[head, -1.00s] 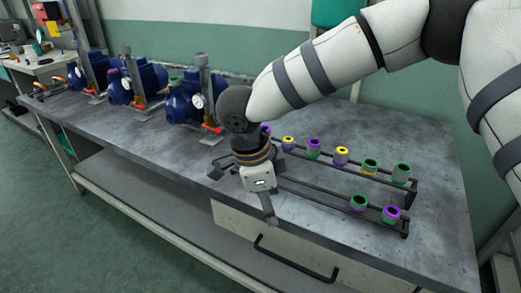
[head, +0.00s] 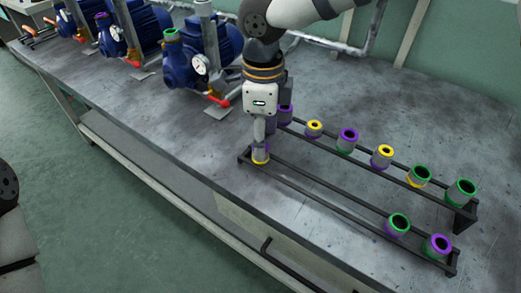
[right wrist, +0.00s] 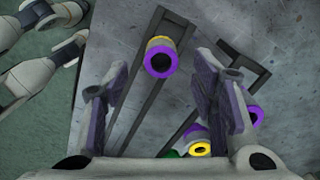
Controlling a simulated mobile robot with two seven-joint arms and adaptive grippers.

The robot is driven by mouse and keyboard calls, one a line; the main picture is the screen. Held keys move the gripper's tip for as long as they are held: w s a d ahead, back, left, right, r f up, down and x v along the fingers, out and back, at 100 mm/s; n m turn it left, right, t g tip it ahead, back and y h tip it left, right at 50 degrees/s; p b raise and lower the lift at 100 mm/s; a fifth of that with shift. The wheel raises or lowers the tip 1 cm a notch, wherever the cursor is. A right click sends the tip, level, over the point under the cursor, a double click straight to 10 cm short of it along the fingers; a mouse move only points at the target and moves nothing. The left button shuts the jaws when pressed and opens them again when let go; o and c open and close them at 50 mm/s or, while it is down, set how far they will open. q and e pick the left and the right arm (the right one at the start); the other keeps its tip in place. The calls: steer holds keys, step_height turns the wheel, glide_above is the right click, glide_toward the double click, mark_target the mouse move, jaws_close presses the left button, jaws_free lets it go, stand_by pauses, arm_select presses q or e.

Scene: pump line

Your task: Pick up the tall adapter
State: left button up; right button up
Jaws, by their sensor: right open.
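Several adapters with coloured rings sit in a black two-rail rack (head: 330,192). One, with a purple rim and a yellow lower band (right wrist: 160,57), stands at the left end of the front row. In the right wrist view the adapter appears between and beyond the spread fingers (right wrist: 163,88); contact is not visible. Which adapter is the tall one I cannot tell for sure. My left gripper is not in view.
In the back row, a purple-rimmed adapter (head: 285,115) stands close to my right gripper. Green- and purple-rimmed adapters (head: 398,225) (head: 437,247) stand at the front right. Blue pumps (head: 200,55) line the bench behind left. Bare bench lies left of the rack.

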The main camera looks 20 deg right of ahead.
step_height(320, 180, down, 4)
steer(key=shift+w+a+r, duration=0.1)
steer(key=shift+a, duration=0.05)
steer(key=c, duration=1.2)
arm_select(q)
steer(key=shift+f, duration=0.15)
arm_select(e)
step_height(320, 180, up, 3)
steer(key=shift+w+f, duration=0.1)
arm_select(q)
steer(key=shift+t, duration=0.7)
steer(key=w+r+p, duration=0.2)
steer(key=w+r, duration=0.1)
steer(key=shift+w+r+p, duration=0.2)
steer(key=shift+p, duration=0.1)
arm_select(e)
steer(key=s+a+r, duration=0.7)
steer(key=s+r, duration=0.3)
steer(key=s, duration=0.2)
steer(key=shift+s, duration=0.15)
